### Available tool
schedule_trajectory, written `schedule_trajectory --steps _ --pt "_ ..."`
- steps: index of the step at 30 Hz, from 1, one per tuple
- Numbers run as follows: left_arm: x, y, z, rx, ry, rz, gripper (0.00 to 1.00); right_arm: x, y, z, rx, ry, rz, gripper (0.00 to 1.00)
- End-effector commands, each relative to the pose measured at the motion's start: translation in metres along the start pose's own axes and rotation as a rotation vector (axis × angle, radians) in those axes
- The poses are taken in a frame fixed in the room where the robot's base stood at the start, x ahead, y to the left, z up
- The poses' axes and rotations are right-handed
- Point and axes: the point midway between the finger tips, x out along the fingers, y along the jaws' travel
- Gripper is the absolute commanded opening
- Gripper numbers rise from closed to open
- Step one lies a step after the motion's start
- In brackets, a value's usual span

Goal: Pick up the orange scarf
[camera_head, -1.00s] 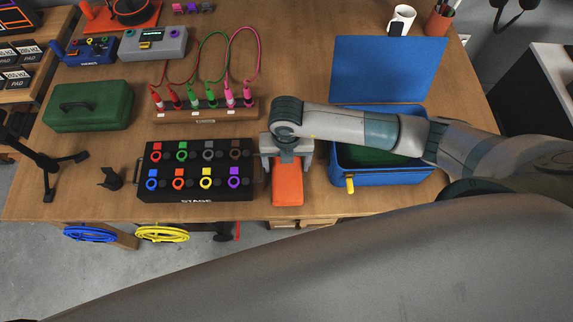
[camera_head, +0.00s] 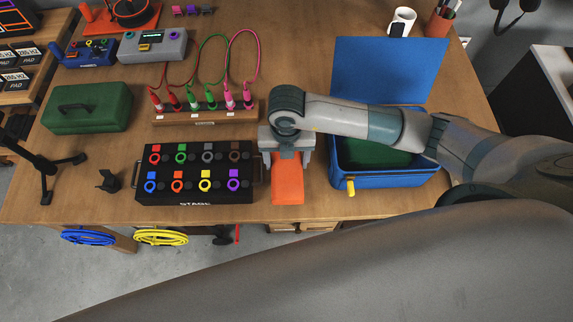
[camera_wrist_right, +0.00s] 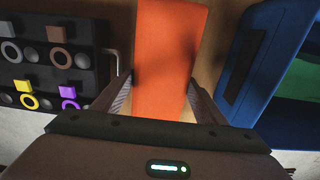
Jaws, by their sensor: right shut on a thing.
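The orange scarf (camera_head: 287,188) is a flat folded strip on the wooden table, between the black stage box and the blue case. It also shows in the right wrist view (camera_wrist_right: 168,50). My right gripper (camera_head: 287,168) points down over the scarf's far part. In the right wrist view its two fingers (camera_wrist_right: 160,95) press on the scarf's two long sides, so it is shut on the scarf. The scarf seems to lie at table height; I cannot tell whether it is clear of the table. My left gripper is not in view.
The black stage box (camera_head: 194,199) with colored rings stands just left of the scarf. The open blue case (camera_head: 390,181) stands close on its right. A wooden strip with cables (camera_head: 205,117) is behind. The table's front edge is near the scarf's near end.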

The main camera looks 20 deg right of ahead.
Motion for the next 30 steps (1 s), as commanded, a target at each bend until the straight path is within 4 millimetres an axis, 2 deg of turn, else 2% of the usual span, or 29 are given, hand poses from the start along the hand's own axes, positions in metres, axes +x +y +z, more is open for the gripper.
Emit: schedule_trajectory --steps 6,12,17,30 --pt "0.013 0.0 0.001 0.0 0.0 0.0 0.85 -0.036 0.001 0.001 -0.002 -0.004 0.003 0.4" --pt "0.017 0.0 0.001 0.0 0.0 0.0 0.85 -0.059 0.0 0.0 -0.001 -0.002 0.001 0.4" --pt "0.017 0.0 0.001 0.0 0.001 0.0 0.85 -0.064 0.0 0.0 -0.001 -0.001 0.0 0.4" --pt "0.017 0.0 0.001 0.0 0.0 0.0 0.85 -0.064 0.0 0.0 -0.001 0.0 0.0 0.4"
